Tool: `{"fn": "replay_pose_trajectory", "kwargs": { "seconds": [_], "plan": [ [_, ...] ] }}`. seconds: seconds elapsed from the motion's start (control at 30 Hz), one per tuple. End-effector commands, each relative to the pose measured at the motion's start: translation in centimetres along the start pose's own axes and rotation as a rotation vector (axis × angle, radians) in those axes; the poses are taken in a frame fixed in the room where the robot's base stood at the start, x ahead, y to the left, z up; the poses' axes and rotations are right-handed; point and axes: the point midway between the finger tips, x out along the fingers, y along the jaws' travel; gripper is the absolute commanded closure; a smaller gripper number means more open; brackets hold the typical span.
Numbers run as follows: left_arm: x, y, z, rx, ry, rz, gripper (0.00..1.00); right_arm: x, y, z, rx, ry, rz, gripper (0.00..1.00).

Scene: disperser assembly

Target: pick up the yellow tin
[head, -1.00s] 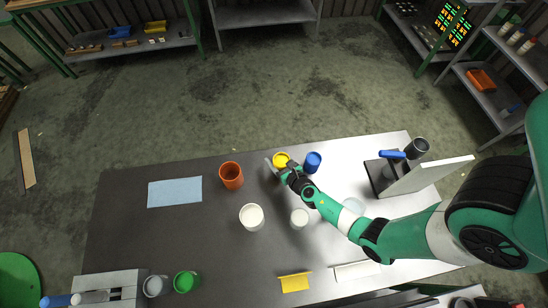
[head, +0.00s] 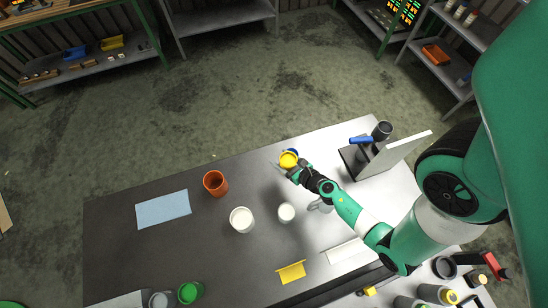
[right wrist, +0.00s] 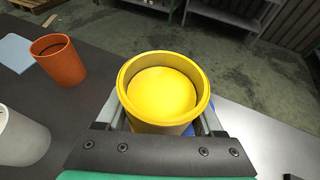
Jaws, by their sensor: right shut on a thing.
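The yellow tin (head: 288,160) is in my right gripper (head: 291,167), toward the far side of the table in the head view. In the right wrist view the tin (right wrist: 162,92) is upright with its round rim facing the camera, and the fingers (right wrist: 162,118) are shut on its two sides. It appears to be held above the table, but its underside is hidden. The blue tin (head: 293,152) is mostly hidden behind it. My left gripper is not in view.
An orange cup (head: 215,183), a white cup (head: 241,219) and a smaller white tin (head: 286,212) stand on the dark table (head: 170,240). A grey stand with a blue handle (head: 361,140) is to the right. A light blue sheet (head: 163,209) lies at left.

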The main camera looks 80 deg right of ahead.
Motion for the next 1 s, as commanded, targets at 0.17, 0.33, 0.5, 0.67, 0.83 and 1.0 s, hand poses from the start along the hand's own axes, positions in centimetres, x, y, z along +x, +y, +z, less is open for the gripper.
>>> {"fn": "replay_pose_trajectory", "kwargs": {
  "seconds": [0.17, 0.33, 0.5, 0.67, 0.83, 1.0],
  "plan": [
    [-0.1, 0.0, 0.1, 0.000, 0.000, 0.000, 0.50, -1.1, -0.8, 0.1, 0.002, -0.001, -0.003, 1.00],
    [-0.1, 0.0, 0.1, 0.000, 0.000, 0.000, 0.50, -1.9, -1.1, 0.2, 0.001, -0.001, -0.002, 1.00],
    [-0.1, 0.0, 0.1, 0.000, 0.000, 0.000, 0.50, -2.2, -1.3, 0.3, 0.000, -0.001, 0.000, 1.00],
    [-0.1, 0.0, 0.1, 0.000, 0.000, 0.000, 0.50, -2.4, -1.3, 0.3, 0.000, -0.001, 0.000, 1.00],
    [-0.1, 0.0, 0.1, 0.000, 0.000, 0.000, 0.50, -2.4, -1.3, 0.3, 0.000, -0.001, 0.000, 1.00],
    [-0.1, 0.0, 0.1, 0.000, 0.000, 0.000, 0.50, -2.2, -1.3, 0.3, 0.000, -0.001, 0.001, 1.00]
  ]
}}
